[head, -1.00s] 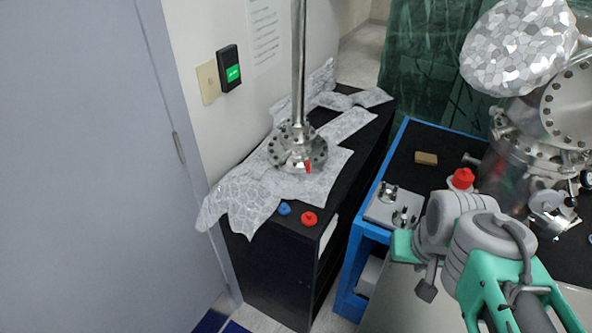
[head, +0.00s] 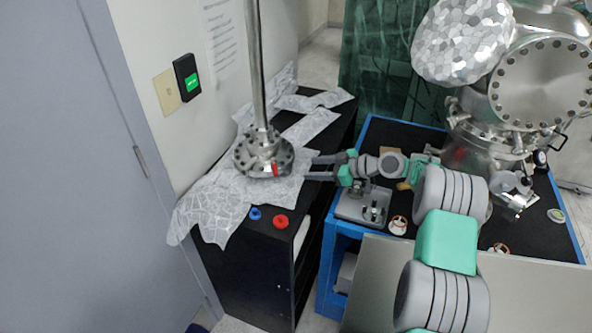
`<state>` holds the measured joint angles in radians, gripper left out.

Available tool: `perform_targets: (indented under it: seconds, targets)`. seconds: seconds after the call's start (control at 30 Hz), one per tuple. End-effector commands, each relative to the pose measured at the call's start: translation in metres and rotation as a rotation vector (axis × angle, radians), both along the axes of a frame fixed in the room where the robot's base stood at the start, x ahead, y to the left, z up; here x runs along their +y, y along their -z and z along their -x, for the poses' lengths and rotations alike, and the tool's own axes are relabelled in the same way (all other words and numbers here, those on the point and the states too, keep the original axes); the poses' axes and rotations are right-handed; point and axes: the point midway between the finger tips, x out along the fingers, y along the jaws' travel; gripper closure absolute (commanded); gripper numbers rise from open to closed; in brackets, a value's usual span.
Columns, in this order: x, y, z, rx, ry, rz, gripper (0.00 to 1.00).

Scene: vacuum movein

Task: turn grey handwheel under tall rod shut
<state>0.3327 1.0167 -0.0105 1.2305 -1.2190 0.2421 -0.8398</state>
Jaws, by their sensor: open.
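A tall grey metal rod (head: 254,65) stands upright on the black cabinet at the left. At its foot is a round grey metal piece (head: 250,158) with dark bolts round its rim, and a small red part (head: 275,170) on its front. I cannot tell which part of this piece is the handwheel, or how far it is turned. My gripper (head: 310,168) is open and empty, just right of the round piece. Its two dark fingers point left toward it. A gap seems to lie between the fingertips and the metal.
A blue knob (head: 254,214) and a red knob (head: 281,222) sit near the cabinet's (head: 262,262) front edge. Crinkled foil (head: 212,205) lies under the rod's foot. A blue-framed cart (head: 326,262) with metal fittings (head: 375,208) stands right, below my arm. A large steel vessel (head: 540,85) stands behind.

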Motion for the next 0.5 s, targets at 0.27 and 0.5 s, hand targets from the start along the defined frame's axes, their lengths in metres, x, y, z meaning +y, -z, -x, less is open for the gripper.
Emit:
perform_targets:
  seconds: [0.27,0.5]
  targets:
    - [0.028,0.014,-0.013,-0.015,-0.014,-0.015,0.49]
    - [0.059,0.029,-0.029,-0.016,-0.011,-0.014,0.49]
